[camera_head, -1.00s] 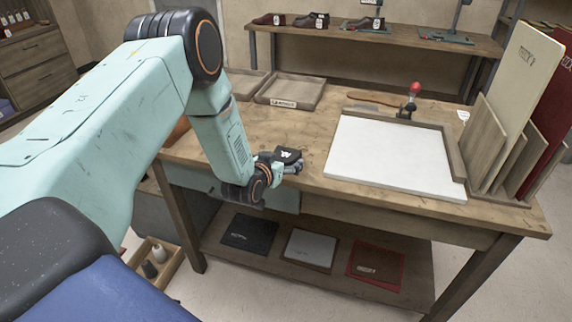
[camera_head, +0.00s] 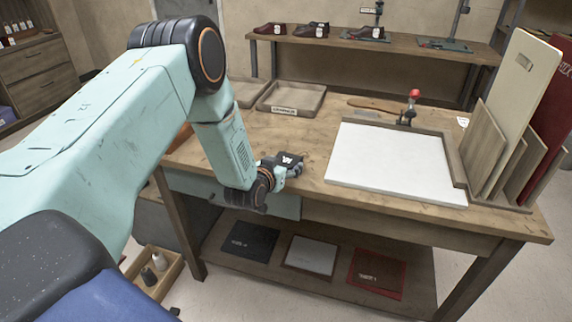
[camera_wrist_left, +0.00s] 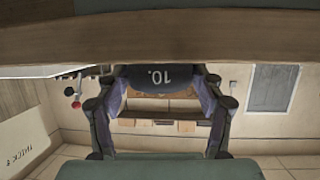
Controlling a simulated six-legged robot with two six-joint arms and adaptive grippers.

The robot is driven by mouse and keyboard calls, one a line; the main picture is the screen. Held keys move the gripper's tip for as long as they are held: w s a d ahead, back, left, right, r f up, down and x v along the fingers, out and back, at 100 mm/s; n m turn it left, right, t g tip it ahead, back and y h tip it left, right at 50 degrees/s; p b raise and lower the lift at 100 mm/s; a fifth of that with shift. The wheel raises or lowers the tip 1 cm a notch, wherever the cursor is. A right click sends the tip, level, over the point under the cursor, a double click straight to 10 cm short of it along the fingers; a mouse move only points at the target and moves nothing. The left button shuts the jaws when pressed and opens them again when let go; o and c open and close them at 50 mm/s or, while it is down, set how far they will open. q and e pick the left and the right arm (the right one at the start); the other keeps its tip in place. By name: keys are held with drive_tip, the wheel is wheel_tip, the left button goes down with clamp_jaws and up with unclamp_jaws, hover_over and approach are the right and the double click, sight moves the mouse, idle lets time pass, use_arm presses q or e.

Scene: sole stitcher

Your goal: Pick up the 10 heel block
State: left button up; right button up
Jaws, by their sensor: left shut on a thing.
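The 10 heel block (camera_wrist_left: 165,84) is a dark piece with an upside-down white "10." on its face in the left wrist view. My left gripper (camera_wrist_left: 162,92) has one finger on each side of it and is shut on it. In the head view my left gripper (camera_head: 290,168) is at the front edge of the workbench, left of the white board. There the block is hard to tell apart from the dark gripper parts. Whether it touches the bench is unclear. My right gripper is not in view.
The wooden workbench (camera_head: 335,104) carries a white board (camera_head: 392,162) in a wooden frame, a red-knobbed tool (camera_head: 410,105), a labelled tray (camera_head: 291,98) and upright panels (camera_head: 512,100) at right. Below, a lower shelf (camera_head: 335,272) holds flat sheets. Bare bench top lies behind the gripper.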

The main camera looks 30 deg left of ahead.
sight(284, 163)
use_arm(q)
drive_tip(key=shift+s+f, duration=0.1)
idle(0.3)
drive_tip(key=shift+r+p, duration=0.7)
wheel_tip(284, 163, up, 3)
drive_tip(key=shift+f+p, duration=0.15)
drive_tip(key=shift+p, duration=0.85)
wheel_tip(284, 163, up, 2)
drive_tip(key=shift+r+p, duration=0.1)
drive_tip(key=shift+p, duration=0.9)
drive_tip(key=shift+r+p, duration=0.35)
drive_tip(key=shift+r, duration=0.1)
drive_tip(key=shift+f, duration=0.1)
